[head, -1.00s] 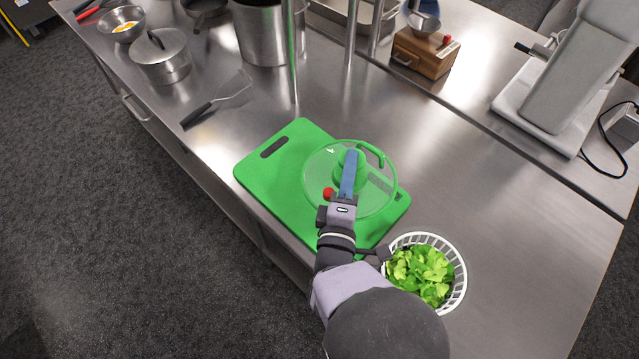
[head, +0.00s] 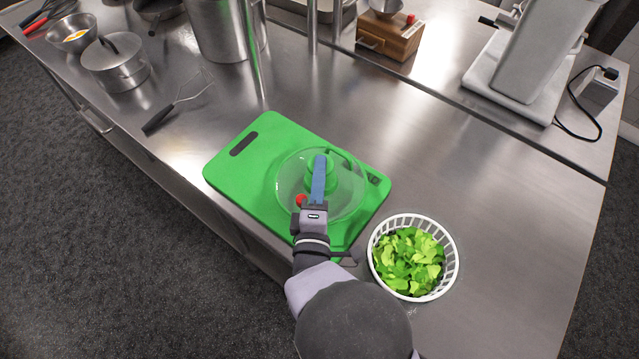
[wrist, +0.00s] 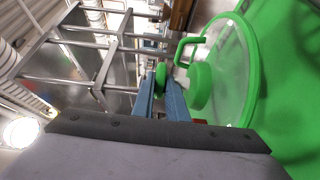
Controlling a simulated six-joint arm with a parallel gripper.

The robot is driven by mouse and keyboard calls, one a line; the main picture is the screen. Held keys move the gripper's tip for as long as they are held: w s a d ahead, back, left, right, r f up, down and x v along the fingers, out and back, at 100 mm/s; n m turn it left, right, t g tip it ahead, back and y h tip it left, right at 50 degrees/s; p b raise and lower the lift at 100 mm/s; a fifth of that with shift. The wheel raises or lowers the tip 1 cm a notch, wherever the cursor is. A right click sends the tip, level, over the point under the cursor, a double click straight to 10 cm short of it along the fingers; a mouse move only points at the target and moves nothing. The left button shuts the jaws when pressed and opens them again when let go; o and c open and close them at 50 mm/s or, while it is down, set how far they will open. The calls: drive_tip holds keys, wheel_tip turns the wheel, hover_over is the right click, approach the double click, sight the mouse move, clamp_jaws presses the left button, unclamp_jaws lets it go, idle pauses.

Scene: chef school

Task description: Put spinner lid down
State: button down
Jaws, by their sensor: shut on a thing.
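The spinner lid (head: 346,199) is a clear disc with a green rim, a green centre hub and a green crank handle. In the head view it is over the green cutting board (head: 237,170). My gripper (head: 319,172) is shut on the lid's green knob. In the wrist view the blue fingers (wrist: 162,92) close around a green part beside the hub, and the clear lid (wrist: 228,75) stands beside them over the green board. I cannot tell whether the lid touches the board. My gripper and arm hide part of the lid.
A white spinner basket (head: 455,262) of green leaves stands right of the board. A wooden box (head: 390,38) is behind.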

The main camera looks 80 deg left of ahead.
drive_tip(key=shift+f+b, duration=1.45)
drive_tip(key=shift+f, duration=0.3)
drive_tip(key=shift+f, duration=0.15)
drive_tip(key=c, duration=1.8)
unclamp_jaws()
drive_tip(key=shift+o, duration=0.2)
drive_tip(key=shift+s+d, duration=0.1)
drive_tip(key=shift+d, duration=0.05)
drive_tip(key=shift+p+v, duration=0.3)
drive_tip(key=shift+v, duration=1.6)
